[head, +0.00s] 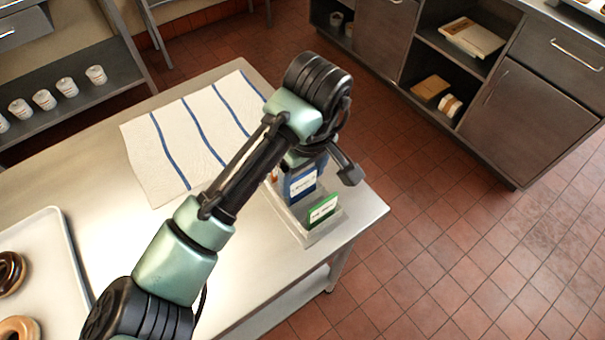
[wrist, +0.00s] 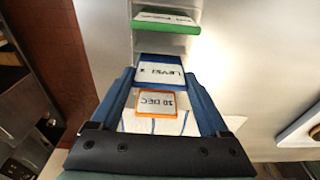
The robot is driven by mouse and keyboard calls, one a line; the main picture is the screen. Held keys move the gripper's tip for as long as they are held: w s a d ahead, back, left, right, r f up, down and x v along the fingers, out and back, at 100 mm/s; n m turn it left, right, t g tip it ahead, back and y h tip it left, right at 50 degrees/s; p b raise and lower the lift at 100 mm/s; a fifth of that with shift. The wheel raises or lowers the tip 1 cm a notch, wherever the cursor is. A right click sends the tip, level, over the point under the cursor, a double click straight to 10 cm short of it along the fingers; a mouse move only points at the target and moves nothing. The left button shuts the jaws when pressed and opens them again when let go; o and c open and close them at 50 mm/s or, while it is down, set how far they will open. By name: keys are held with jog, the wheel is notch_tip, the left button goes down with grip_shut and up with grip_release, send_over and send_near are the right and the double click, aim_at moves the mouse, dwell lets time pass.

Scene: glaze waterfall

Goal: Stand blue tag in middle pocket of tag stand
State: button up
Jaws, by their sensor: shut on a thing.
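The tag stand (head: 309,238) is at the table's right corner in the head view, and part of it shows in the wrist view (wrist: 167,44). The blue tag (head: 302,184) is upright at its middle, between the green tag (head: 322,210) and the orange tag (head: 274,175). In the wrist view my gripper (wrist: 165,80) is shut on the blue tag (wrist: 180,76), a finger at each side edge. The green tag (wrist: 165,22) is beyond it and the orange tag (wrist: 156,103) on the near side. The blue tag's lower edge is hidden, so I cannot tell whether it touches the pocket floor.
A striped cloth (head: 190,135) lies left of the stand. A tray (head: 62,240) with doughnuts is at the table's left. The table's right edge is close to the stand. Cabinets (head: 540,125) stand across the tiled floor.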

jog(key=shift+f, duration=0.25)
jog(key=shift+f, duration=0.2)
jog(key=o, duration=1.2)
jog(key=shift+r, duration=0.1)
